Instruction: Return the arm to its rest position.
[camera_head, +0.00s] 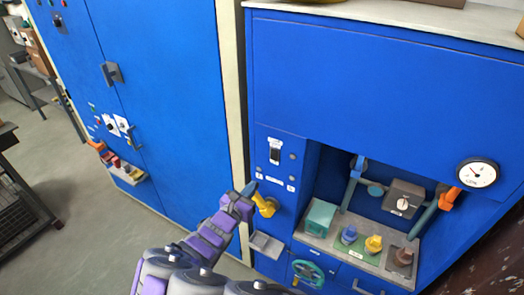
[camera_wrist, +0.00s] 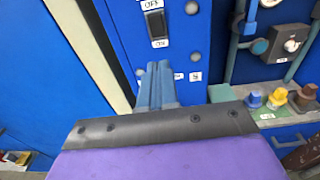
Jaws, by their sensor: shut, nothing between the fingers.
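My purple arm reaches up from the bottom of the head view. My gripper (camera_head: 249,188) is in front of the blue cabinet's left control panel, beside a yellow handle (camera_head: 265,205). I cannot tell whether it touches the handle. In the wrist view my gripper (camera_wrist: 157,72) has its blue-grey fingers together with nothing between them. They point at the panel just below the black switch (camera_wrist: 158,24). The yellow handle is hidden in the wrist view.
The blue cabinet's recess holds a teal box (camera_head: 320,217), several coloured knobs, pipes, and a grey box (camera_head: 403,199). A gauge (camera_head: 477,174) and an orange handle (camera_head: 449,198) are at right. A green handwheel (camera_head: 308,273) is below. Open floor (camera_head: 90,225) lies left.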

